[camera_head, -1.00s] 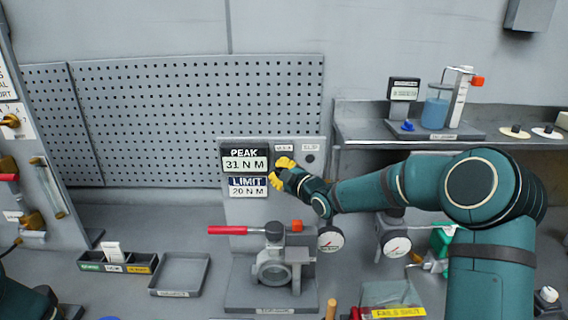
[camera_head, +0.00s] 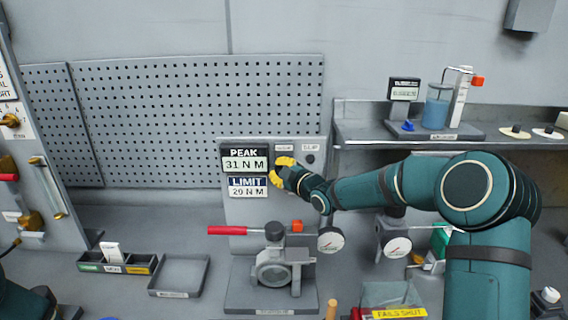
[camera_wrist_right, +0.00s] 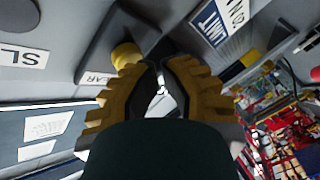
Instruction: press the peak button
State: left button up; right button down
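The grey upright panel (camera_head: 245,208) carries a black PEAK display (camera_head: 245,160) reading 31 N M and a LIMIT display (camera_head: 247,187) reading 20 N M below it. My right gripper (camera_head: 275,171), with yellow fingers, is at the panel just right of the PEAK display. In the right wrist view its fingers (camera_wrist_right: 158,70) converge and look shut, with nothing seen between them. A yellow round part (camera_wrist_right: 127,55) shows beyond the fingertips, beside a partly hidden label ending in EAR. I cannot tell whether the fingers touch it. My left gripper is not in view.
A valve fixture with a red-handled lever (camera_head: 228,230) stands below the panel. Gauges (camera_head: 331,239) are below my right forearm. An open tray (camera_head: 180,275) lies to the left. A shelf (camera_head: 358,130) with a beaker is behind my right arm.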

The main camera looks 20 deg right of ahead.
jog(key=shift+w+d, duration=0.1)
jog(key=shift+w, duration=0.25)
dwell(0.4)
dwell(0.3)
jog(key=shift+s+a+b, duration=0.3)
jog(key=shift+s+b, duration=0.6)
jog(key=shift+b, duration=0.15)
jog(key=s+b, duration=0.2)
jog(key=s+a+b, duration=0.1)
jog(key=s+b, duration=0.1)
jog(key=s, duration=0.1)
jog(key=shift+a, duration=0.15)
jog(key=shift+w, duration=0.1)
dwell(0.3)
